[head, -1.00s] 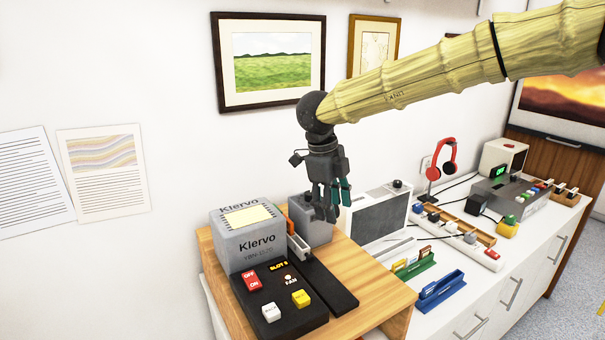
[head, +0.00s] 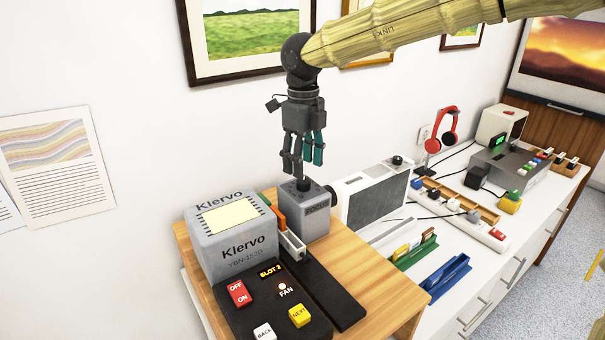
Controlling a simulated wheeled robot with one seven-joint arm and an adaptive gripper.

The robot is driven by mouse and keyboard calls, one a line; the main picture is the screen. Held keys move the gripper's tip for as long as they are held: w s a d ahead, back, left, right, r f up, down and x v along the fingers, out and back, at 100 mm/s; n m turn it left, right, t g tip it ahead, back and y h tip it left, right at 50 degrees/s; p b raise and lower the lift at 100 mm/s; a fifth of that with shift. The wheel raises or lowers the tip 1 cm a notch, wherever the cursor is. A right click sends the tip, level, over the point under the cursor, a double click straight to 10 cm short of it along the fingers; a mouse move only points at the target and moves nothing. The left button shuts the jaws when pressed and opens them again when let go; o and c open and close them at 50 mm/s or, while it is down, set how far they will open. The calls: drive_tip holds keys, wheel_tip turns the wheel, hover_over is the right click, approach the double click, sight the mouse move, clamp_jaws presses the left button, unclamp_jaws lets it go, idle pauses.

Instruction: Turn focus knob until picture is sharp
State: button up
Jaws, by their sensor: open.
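The grey projector body (head: 235,240) marked Klervo stands on a wooden stand. To its right is a smaller grey block (head: 304,222) with a small label on its front. A dark knob (head: 303,186) sits on top of this block. My gripper (head: 303,168) points down just above the knob, its fingers open. I cannot tell whether the fingertips touch the knob. A sunset picture (head: 570,65) at the far right looks soft and is cut off by the frame edge; I cannot tell whether it is the projected one.
The black panel (head: 275,320) in front has red, white and yellow buttons. A white box with a grey front (head: 372,200) stands close to the block's right. Green and blue racks, a power strip and red headphones (head: 440,130) occupy the white cabinet. Framed prints hang behind my arm.

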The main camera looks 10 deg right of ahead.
sight(303, 180)
drive_tip(key=shift+s+f, duration=0.1)
drive_tip(key=shift+f, duration=2)
drive_tip(key=c, duration=1)
